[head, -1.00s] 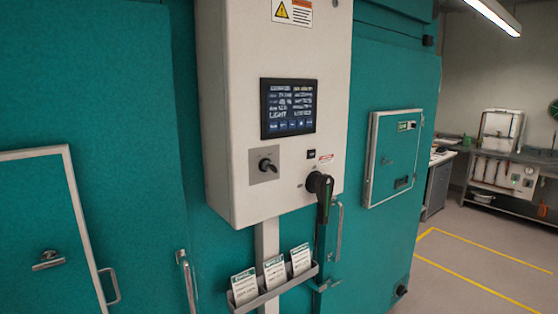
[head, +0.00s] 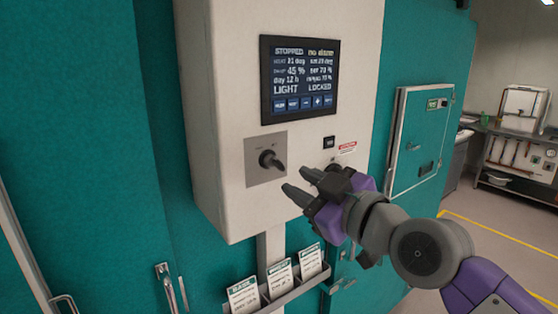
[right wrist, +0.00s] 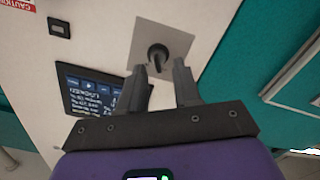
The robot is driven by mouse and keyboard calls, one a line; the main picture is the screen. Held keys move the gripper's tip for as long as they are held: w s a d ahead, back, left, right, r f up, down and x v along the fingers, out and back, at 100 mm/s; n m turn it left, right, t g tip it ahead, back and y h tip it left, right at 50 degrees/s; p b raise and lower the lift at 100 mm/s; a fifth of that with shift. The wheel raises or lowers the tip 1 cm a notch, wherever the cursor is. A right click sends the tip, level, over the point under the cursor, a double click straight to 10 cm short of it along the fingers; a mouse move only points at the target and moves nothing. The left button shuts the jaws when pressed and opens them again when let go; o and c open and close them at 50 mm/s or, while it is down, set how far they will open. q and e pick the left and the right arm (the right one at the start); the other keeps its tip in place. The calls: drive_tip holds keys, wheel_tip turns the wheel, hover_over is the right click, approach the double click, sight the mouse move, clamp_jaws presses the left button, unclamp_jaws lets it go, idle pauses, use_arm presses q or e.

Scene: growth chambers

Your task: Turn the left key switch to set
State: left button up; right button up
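The left key switch (head: 270,159) is a black knob on a square grey plate on the pale control box, below the screen. Its lever points down and to the right in the head view. My right gripper (head: 298,181) is open and empty, to the lower right of the switch and apart from it. In the right wrist view the switch (right wrist: 158,54) shows just beyond and between the two spread fingertips (right wrist: 159,70). The screen (head: 300,80) reads STOPPED and LOCKED. My left gripper is out of view.
A small black display (head: 329,142) sits right of the switch. My right gripper and arm hide the large black rotary handle. A rack of cards (head: 290,294) hangs below the box. A closed hatch (head: 418,140) is on the teal wall at right.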

sight(282, 164)
drive_tip(key=shift+s+a+r, duration=0.1)
drive_tip(key=shift+s+r, duration=0.15)
drive_tip(key=shift+r, duration=0.8)
drive_tip(key=p+x, duration=0.2)
drive_tip(key=x, duration=0.4)
drive_tip(key=shift+w+a, duration=0.25)
clamp_jaws()
